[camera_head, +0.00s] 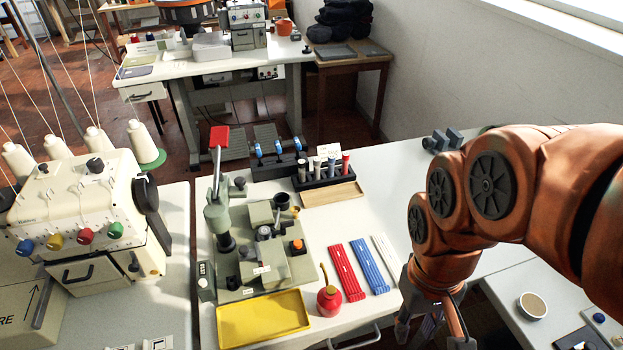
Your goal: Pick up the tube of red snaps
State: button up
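A green-grey snap press (258,255) with a red-handled lever, a yellow tray (263,318) and a red oil can (329,298) stand left of the strips. A wooden tray (331,194) lies by the rack.

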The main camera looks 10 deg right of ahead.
aim_at(345, 157)
jog(key=u, duration=0.4)
jog(key=k, duration=0.55)
jog(key=u, duration=1)
jog(key=i, duration=0.9)
jog(key=z, duration=0.45)
